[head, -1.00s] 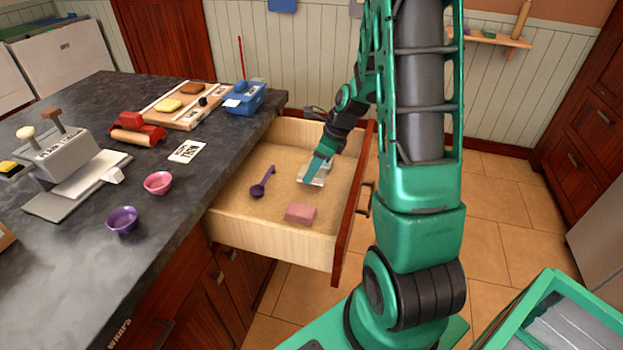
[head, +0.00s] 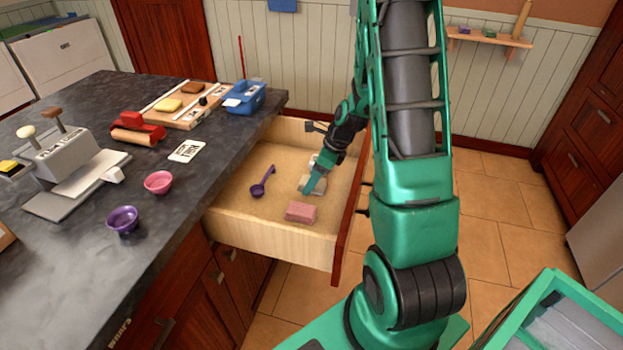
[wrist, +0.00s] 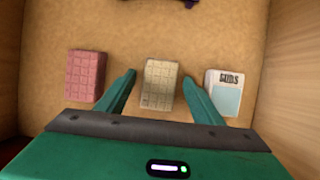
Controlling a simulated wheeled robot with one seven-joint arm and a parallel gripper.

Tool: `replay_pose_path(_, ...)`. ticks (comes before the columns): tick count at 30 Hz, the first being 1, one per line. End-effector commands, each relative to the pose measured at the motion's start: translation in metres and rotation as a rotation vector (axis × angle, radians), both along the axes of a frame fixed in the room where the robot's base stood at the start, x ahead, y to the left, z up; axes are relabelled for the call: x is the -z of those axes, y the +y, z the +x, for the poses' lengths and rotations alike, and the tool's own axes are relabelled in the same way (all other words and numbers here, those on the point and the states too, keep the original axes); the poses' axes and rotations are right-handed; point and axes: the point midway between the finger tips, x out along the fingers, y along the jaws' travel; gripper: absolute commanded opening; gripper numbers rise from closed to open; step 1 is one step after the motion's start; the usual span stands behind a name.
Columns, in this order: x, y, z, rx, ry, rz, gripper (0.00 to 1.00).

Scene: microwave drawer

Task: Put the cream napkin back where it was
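The cream napkin (wrist: 159,84) is a small folded block with a grid pattern, lying on the drawer floor in the wrist view. My gripper (wrist: 158,88) is open, with one finger on each side of the napkin and a gap visible on both sides. In the head view my gripper (head: 312,186) reaches down into the open drawer (head: 268,236), and part of the pale napkin (head: 304,180) shows beside it. I cannot tell the exact height of the fingertips above the drawer floor.
A pink napkin-like block (wrist: 85,76) lies left of my gripper and a white seeds packet (wrist: 226,92) lies right. A purple scoop (head: 263,181) lies farther left in the drawer. The counter (head: 158,225) holds bowls and other items.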

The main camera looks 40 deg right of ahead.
Motion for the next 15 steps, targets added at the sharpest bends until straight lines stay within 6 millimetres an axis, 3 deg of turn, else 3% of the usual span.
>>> replay_pose_path(8, -0.007, -0.002, -0.001, 0.000, -0.001, -0.001, 0.61)
replay_pose_path(15, -0.041, -0.011, -0.011, 0.002, -0.005, -0.002, 0.61)
